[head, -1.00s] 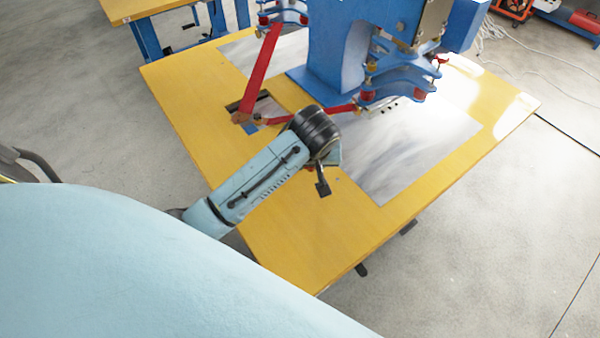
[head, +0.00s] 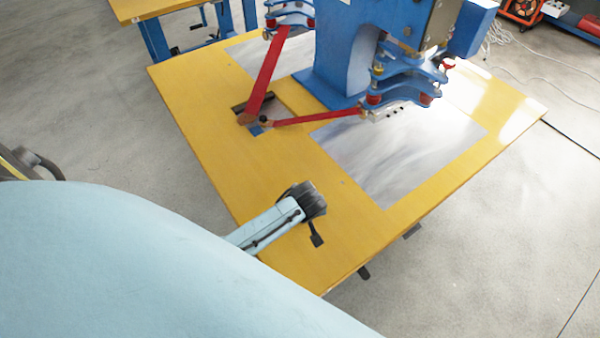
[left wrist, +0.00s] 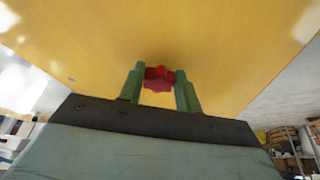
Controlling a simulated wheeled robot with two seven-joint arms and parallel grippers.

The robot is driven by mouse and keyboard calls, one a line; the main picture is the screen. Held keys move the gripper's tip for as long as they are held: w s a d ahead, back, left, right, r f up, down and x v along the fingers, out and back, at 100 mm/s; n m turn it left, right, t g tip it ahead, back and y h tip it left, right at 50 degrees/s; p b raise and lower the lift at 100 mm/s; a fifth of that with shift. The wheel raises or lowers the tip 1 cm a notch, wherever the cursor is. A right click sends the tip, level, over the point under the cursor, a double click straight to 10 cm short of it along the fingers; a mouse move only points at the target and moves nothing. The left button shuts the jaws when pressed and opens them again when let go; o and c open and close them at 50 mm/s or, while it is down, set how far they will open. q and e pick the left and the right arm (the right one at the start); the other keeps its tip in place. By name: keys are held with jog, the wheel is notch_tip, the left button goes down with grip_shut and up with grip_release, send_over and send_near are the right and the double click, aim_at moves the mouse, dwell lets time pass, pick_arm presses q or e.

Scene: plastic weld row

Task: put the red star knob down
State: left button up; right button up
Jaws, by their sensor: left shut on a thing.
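The red star knob (left wrist: 158,77) shows in the left wrist view between the two green fingers of my left gripper (left wrist: 160,85). The gripper is shut on it. The yellow table top (left wrist: 85,50) lies behind the knob; I cannot tell whether the knob touches it. In the head view my left gripper (head: 316,236) is over the near part of the yellow table (head: 210,140), and its wrist hides the knob. My right gripper is in neither view.
A blue welding machine (head: 340,60) with red arms (head: 265,75) stands at the back of the table. A grey metal sheet (head: 390,165) lies right of my left gripper. The near table surface around the gripper is bare.

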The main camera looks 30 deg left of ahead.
pick_arm(q)
jog(key=shift+f, duration=0.2)
jog(key=shift+f, duration=0.1)
jog(key=o, duration=0.9)
jog(key=shift+s+d+r, duration=0.1)
jog(key=shift+r, duration=0.5)
jog(key=p+v, duration=0.2)
jog(key=v, duration=0.9)
jog(key=shift+s+r+p, duration=0.1)
jog(key=shift+p, duration=0.3)
